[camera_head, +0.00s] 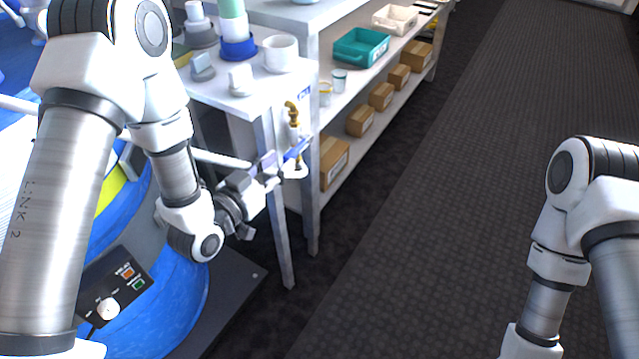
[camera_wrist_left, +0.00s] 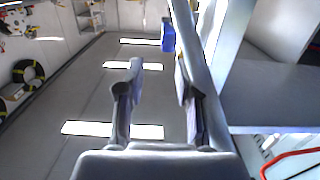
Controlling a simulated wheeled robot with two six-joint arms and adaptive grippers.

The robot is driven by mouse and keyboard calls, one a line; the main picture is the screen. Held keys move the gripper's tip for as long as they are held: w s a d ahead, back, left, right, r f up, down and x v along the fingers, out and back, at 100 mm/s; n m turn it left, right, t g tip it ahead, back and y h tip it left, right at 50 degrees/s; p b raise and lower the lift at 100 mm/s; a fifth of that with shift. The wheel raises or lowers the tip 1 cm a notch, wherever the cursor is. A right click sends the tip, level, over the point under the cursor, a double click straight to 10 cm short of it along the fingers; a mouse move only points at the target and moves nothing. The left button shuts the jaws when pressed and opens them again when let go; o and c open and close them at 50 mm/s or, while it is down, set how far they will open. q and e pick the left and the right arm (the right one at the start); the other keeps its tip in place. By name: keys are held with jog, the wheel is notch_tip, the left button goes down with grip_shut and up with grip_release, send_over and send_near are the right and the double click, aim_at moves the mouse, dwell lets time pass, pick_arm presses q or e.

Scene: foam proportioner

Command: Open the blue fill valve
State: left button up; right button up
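The blue fill valve handle (camera_head: 298,149) shows in the head view as a short blue bar below a brass, curved fitting (camera_head: 292,108) at the corner of the white bench. My right gripper is out of view.
The white bench (camera_head: 218,93) and its legs stand right by the left gripper. A blue tank (camera_head: 170,305) with a black control box (camera_head: 118,284) is at lower left. Shelves (camera_head: 325,107) with bins and cardboard boxes stand behind. The dark floor (camera_head: 420,200) to the right is clear.

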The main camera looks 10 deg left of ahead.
aim_at(295, 151)
pick_arm(q)
jog(key=shift+t, duration=0.4)
jog(key=w+b, duration=0.1)
jog(key=w, duration=0.1)
jog(key=w+d+f+b, duration=0.1)
jog(key=w, duration=0.2)
jog(key=w+d+f+b, duration=0.1)
jog(key=w, duration=0.2)
jog(key=shift+b, duration=0.35)
grip_shut()
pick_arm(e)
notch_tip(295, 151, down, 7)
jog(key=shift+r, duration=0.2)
